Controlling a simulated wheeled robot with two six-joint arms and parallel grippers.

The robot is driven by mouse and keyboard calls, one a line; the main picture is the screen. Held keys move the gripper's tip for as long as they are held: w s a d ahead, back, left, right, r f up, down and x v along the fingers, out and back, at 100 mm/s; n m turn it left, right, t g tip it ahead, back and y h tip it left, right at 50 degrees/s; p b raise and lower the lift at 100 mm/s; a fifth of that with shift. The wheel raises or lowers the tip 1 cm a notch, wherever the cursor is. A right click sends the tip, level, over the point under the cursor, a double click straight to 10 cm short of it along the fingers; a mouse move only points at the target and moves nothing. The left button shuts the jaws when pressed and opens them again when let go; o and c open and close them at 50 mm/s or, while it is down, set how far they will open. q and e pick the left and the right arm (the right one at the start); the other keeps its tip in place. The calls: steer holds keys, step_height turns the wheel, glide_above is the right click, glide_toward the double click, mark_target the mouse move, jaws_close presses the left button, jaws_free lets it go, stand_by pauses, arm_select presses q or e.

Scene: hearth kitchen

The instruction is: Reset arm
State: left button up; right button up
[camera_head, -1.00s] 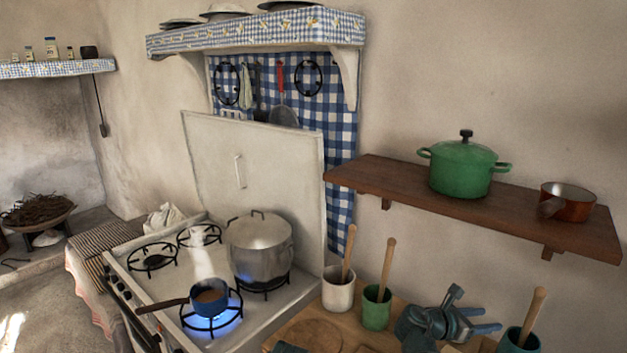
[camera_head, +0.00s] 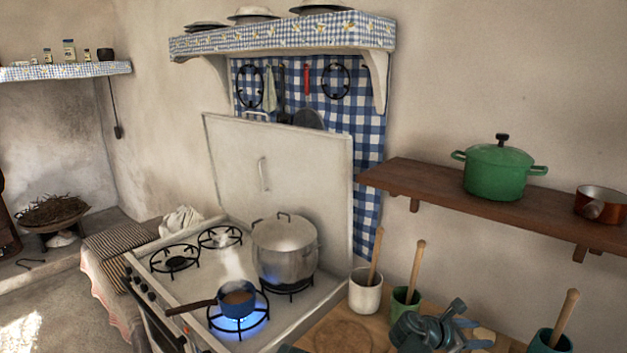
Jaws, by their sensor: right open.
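My right gripper (camera_head: 482,334) is at the bottom right of the head view, over the wooden worktop. Its two fingers point right and stand apart with nothing between them. It is between the green cup with a wooden handle (camera_head: 403,300) and the teal cup with a wooden handle (camera_head: 551,341). My left gripper does not show.
The stove (camera_head: 190,285) has a lit burner under a blue saucepan (camera_head: 238,305). A large steel pot (camera_head: 285,252) stands behind it. A white cup (camera_head: 364,294) is beside the stove. A wooden shelf (camera_head: 430,185) holds a green pot (camera_head: 497,172) and a copper pan (camera_head: 600,204).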

steer(key=s+a+f+m+g+y, duration=0.1)
steer(key=s+a+f+m+y, duration=0.3)
steer(key=a, duration=0.7)
steer(key=s+a+f+m+g+y, duration=0.1)
steer(key=s+a+f+m+y, duration=0.3)
steer(key=a, duration=0.7)
steer(key=s+a+f+m+g+y, duration=0.2)
steer(key=s+a+f+m, duration=0.3)
steer(key=a, duration=0.5)
steer(key=shift+s+a+f+m+y, duration=0.25)
steer(key=shift+s+a+m+y, duration=0.25)
steer(key=shift+m+y, duration=0.55)
